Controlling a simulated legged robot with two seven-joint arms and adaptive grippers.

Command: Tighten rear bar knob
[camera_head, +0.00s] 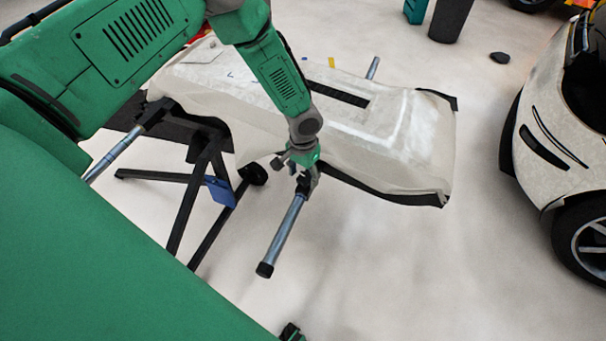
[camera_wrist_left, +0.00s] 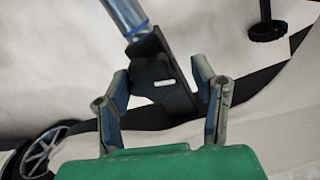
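A metal bar (camera_head: 283,235) with a black end cap sticks out from under the near side of the white-wrapped panel (camera_head: 405,125). My left gripper (camera_head: 303,174) is at the inner end of this bar. In the left wrist view, its two fingers (camera_wrist_left: 160,83) stand apart on either side of a black bracket (camera_wrist_left: 165,98) on the bar (camera_wrist_left: 125,12), with a gap visible beside it. My right gripper cannot be clearly identified; a small dark and green part (camera_head: 291,332) shows at the bottom edge.
The panel rests on a stand with black legs (camera_head: 190,195). Another bar (camera_head: 118,150) sticks out at the left, and one (camera_head: 373,68) at the back. A blue tag (camera_head: 220,191) hangs by the legs. A white car (camera_head: 550,135) stands at right, with clear floor between.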

